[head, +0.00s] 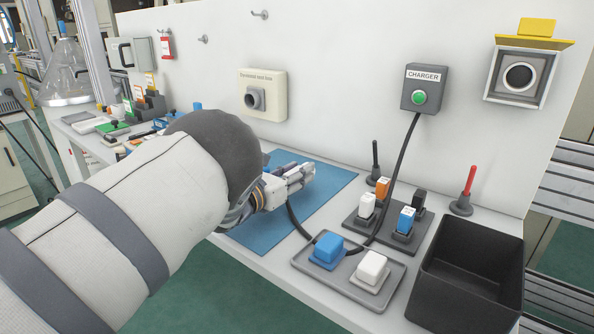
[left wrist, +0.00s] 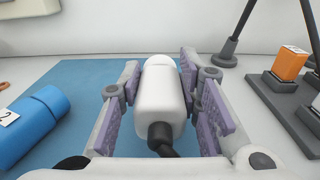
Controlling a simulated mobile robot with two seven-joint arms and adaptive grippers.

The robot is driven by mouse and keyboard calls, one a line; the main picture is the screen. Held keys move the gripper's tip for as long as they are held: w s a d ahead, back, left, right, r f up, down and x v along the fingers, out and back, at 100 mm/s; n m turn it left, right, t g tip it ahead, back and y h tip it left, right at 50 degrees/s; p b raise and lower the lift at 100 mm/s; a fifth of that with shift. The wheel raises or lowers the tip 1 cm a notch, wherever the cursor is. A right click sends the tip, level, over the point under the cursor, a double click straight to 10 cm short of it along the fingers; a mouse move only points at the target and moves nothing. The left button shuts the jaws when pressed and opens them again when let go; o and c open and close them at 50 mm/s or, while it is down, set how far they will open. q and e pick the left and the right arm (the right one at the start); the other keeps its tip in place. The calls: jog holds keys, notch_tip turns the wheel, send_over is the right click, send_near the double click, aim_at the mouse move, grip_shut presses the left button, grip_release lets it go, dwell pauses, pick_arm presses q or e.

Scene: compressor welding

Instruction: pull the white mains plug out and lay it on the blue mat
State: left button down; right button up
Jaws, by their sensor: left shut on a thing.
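The white mains plug (left wrist: 160,95) is between the finger pads of my left gripper (left wrist: 160,90), which is shut on it. Its black cable end points towards the wrist camera. The blue mat (left wrist: 75,75) shows behind and beside the plug; I cannot tell whether the plug touches it. In the head view my left gripper (head: 298,178) is over the blue mat (head: 332,182), with the plug largely hidden in the fingers. A black cable (head: 400,160) runs from the charger box (head: 421,88) down to the bench and round towards the gripper. My right gripper is not in view.
Right of the mat stand a dark block with several small plugs (head: 376,228) and a grey tray (head: 340,282) with a blue and a white block. A black bin (head: 465,275) is at the right. A blue cylinder marked 2 (left wrist: 30,125) is left of the gripper.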

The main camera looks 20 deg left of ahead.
pick_arm(q)
jog(key=shift+f, duration=0.8)
jog(key=c, duration=1.1)
grip_release()
jog(key=v, duration=1.2)
